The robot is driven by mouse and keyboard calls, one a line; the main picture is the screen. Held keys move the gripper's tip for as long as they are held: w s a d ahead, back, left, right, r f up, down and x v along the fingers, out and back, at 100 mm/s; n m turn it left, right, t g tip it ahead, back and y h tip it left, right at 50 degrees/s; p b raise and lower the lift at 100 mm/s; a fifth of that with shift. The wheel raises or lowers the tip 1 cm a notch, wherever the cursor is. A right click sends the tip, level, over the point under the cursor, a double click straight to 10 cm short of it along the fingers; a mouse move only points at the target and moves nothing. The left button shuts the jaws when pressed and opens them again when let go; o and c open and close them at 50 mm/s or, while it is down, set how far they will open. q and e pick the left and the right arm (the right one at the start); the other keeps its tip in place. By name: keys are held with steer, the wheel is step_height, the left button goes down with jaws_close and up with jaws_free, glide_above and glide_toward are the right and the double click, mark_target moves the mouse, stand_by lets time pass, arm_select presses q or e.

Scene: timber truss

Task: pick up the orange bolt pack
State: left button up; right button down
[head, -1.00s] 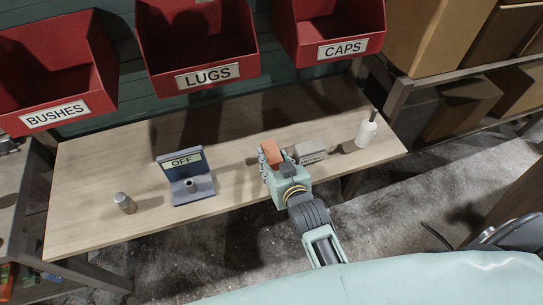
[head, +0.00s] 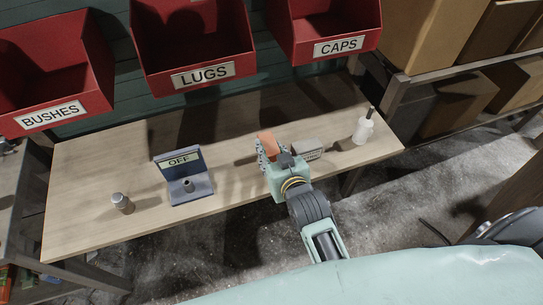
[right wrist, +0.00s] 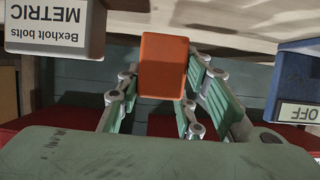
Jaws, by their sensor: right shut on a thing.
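The orange bolt pack (head: 268,142) is a small orange block in the fingers of my right gripper (head: 268,152), over the wooden bench. In the right wrist view the pack (right wrist: 163,66) stands between the two green-padded fingers of the right gripper (right wrist: 165,90), which is shut on it. Fingers hide part of the pack in the head view. I cannot tell how far it is above the bench top. My left gripper is not in view.
The bench (head: 110,160) also holds a grey pack marked "Bexholt bolts METRIC" (right wrist: 55,25), just right of the gripper, a white bottle (head: 362,130), a device reading "OFF" (head: 185,185) and a metal cylinder (head: 122,204). Red bins (head: 190,50) hang behind.

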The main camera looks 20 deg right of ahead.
steer(key=s+d+r, duration=0.7)
steer(key=d+r, duration=0.1)
steer(key=d, duration=0.1)
steer(key=s+a+r+n+g+y, duration=0.2)
steer(key=a+r+n+g+y, duration=0.3)
steer(key=r+n+y, duration=0.4)
steer(key=shift+s+r+n+g+y, duration=0.3)
steer(key=shift+s+n+y, duration=0.1)
steer(key=shift+n+y, duration=0.45)
steer(key=shift+d+f, duration=0.1)
steer(key=shift+d, duration=0.05)
